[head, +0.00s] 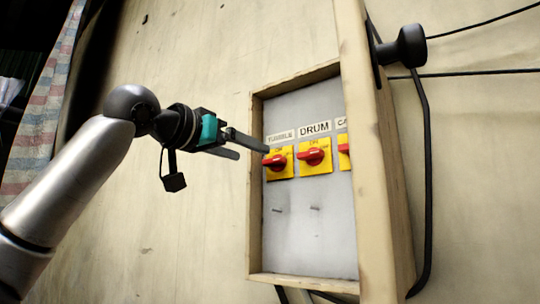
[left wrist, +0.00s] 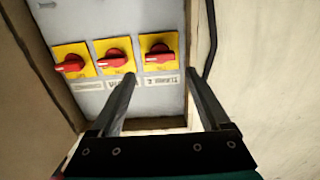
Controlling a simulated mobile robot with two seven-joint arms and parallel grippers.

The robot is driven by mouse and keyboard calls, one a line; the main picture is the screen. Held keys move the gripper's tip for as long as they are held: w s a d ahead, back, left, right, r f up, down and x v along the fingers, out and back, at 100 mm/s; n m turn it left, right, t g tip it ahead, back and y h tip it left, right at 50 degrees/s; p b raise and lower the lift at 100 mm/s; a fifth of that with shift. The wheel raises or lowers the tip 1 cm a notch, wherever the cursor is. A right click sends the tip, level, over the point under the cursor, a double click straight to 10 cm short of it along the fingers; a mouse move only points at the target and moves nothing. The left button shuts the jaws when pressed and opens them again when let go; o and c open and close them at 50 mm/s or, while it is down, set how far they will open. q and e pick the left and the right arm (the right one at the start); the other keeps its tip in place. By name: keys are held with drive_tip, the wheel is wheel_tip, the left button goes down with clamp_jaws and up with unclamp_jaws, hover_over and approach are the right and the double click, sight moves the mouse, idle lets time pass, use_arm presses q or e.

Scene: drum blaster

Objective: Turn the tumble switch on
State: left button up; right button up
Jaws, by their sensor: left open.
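The tumble switch (head: 277,162) is the leftmost of the switches in the head view, a red handle on a yellow plate under a worn label. Its handle lies roughly sideways. In the left wrist view, which is turned over, it is the rightmost switch (left wrist: 159,52). My left gripper (head: 253,151) is open and empty, its fingers pointing at the box from the left. In the left wrist view the fingertips (left wrist: 161,78) lie either side of the tumble label, with the switch just beyond them. I see no clear contact. My right gripper is out of view.
The DRUM switch (head: 313,156) sits close beside the tumble switch. A third switch (head: 344,151) is partly hidden by the box's wooden door or side (head: 368,160). The wooden frame (head: 256,200) surrounds the grey panel. A black fixture with cables (head: 408,47) is at right.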

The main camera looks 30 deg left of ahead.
sight(271, 160)
use_arm(q)
drive_tip(key=w, duration=0.2)
drive_tip(key=w+p, duration=0.1)
drive_tip(key=w, duration=0.2)
drive_tip(key=w+p, duration=0.1)
drive_tip(key=w, duration=0.1)
drive_tip(key=shift+w+d+r, duration=0.1)
drive_tip(key=shift+w+d, duration=0.2)
drive_tip(key=shift+w, duration=0.45)
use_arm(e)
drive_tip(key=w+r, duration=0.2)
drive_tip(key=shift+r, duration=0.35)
use_arm(q)
drive_tip(key=c, duration=1.1)
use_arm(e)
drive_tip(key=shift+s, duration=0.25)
